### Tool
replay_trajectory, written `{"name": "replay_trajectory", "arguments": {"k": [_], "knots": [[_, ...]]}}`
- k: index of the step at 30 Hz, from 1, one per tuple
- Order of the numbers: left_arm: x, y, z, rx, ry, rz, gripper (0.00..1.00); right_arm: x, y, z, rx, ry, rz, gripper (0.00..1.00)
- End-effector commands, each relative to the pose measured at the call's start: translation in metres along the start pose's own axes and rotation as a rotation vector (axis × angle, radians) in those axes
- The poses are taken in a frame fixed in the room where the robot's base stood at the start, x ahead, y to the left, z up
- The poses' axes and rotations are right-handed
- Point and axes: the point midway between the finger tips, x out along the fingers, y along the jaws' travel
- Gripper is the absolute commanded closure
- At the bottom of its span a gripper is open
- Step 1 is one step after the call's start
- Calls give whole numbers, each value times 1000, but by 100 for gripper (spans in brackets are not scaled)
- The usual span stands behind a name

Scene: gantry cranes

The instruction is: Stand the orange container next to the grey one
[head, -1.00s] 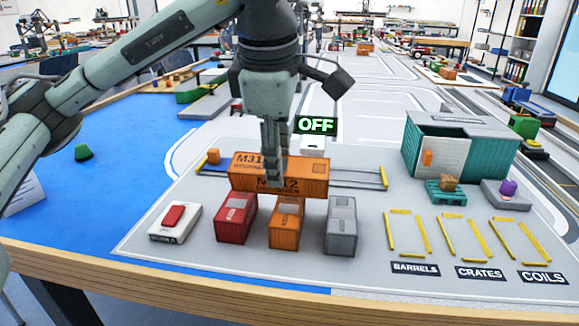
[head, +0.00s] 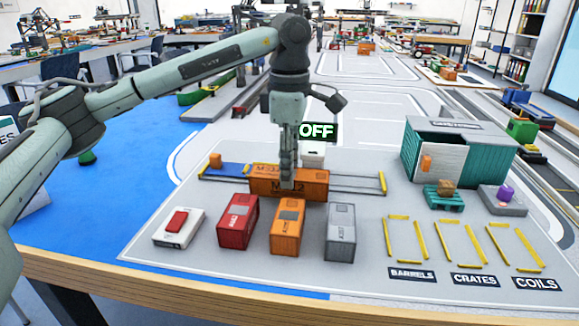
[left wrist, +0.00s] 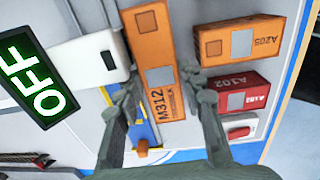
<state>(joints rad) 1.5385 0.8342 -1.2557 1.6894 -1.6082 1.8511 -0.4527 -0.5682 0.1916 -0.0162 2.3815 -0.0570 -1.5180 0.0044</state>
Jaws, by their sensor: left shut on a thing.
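My left gripper (head: 288,180) points down and is shut on a long orange container (head: 262,187) marked M312. In the left wrist view the fingers (left wrist: 163,88) lie on either side of this container (left wrist: 153,40). I cannot tell whether its underside touches the board. A shorter orange container (head: 285,238), marked A205 in the left wrist view (left wrist: 265,38), stands in front of it. The grey container (head: 341,240) stands just right of the short orange one, with a narrow gap. My right gripper is not in view.
A red container (head: 234,232) stands left of the short orange one, then a white box with a red button (head: 177,227). A white box (head: 313,155) under the OFF sign (head: 318,131) stands behind. Yellow-marked bays and a teal shed (head: 487,158) lie to the right.

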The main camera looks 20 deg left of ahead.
Motion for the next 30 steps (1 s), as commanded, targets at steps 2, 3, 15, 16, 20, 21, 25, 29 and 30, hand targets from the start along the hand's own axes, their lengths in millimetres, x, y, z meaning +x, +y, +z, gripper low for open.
{"name": "replay_trajectory", "arguments": {"k": [2,3,15,16,20,21,25,29,30], "knots": [[-2,4,0,-1,-1,-54,95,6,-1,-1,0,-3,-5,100],[5,2,0,2,2,-58,95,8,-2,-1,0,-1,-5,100],[16,2,0,1,0,-50,95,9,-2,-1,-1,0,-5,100],[16,2,0,1,0,-50,95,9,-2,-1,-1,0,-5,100],[20,1,0,1,0,-50,95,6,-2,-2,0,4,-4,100],[19,1,0,1,0,-50,58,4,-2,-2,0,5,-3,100],[19,1,0,1,0,-50,42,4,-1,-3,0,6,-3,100],[19,1,0,1,0,-50,41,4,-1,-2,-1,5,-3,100],[19,1,0,1,0,-50,41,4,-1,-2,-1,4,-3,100]]}}
